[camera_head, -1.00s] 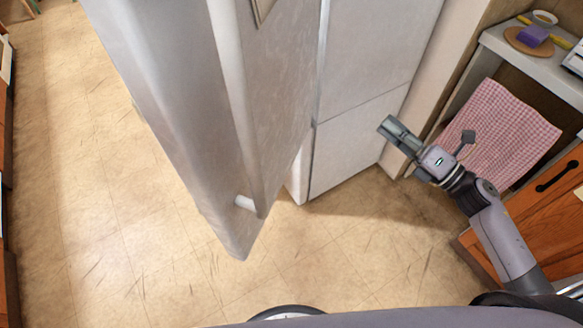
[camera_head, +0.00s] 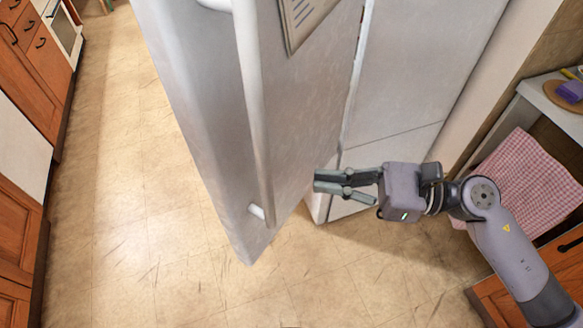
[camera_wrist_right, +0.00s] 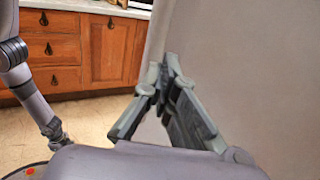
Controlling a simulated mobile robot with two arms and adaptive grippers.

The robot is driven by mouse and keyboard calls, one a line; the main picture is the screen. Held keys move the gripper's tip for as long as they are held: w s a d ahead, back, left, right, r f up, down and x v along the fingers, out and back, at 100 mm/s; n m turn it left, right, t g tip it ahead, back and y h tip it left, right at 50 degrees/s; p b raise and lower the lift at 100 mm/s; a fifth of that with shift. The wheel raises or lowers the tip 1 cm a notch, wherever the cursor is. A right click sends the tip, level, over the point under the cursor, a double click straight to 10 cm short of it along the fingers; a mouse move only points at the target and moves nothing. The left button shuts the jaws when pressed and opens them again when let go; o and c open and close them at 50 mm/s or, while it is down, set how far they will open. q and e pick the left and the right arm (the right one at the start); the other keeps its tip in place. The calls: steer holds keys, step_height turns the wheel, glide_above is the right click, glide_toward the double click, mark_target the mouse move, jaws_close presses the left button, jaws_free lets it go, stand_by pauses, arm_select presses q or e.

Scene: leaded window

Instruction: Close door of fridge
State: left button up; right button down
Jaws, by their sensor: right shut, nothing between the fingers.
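The fridge door (camera_head: 295,105) stands open, swung out from the pale fridge body (camera_head: 425,60) in the head view. A long white handle (camera_head: 250,95) runs down it, and a framed note is on its face. My right gripper (camera_head: 318,182) is shut and empty, to the right of the door's lower part. Its fingertips point left at the door, very close; I cannot tell whether they touch. In the right wrist view, the shut fingers (camera_wrist_right: 163,75) show before a plain grey surface, likely the door (camera_wrist_right: 250,70). My left arm shows at that view's left; its gripper's state is unclear.
Wooden cabinets (camera_head: 30,45) line the left side. The tan floor (camera_head: 120,170) between them and the door is clear. A counter with a checkered towel (camera_head: 525,185) stands at the right, behind my right arm.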

steer(key=w+a+p, duration=0.1)
steer(key=a+p, duration=0.1)
steer(key=a, duration=0.4)
steer(key=shift+w, duration=0.1)
steer(key=shift+w+a, duration=0.1)
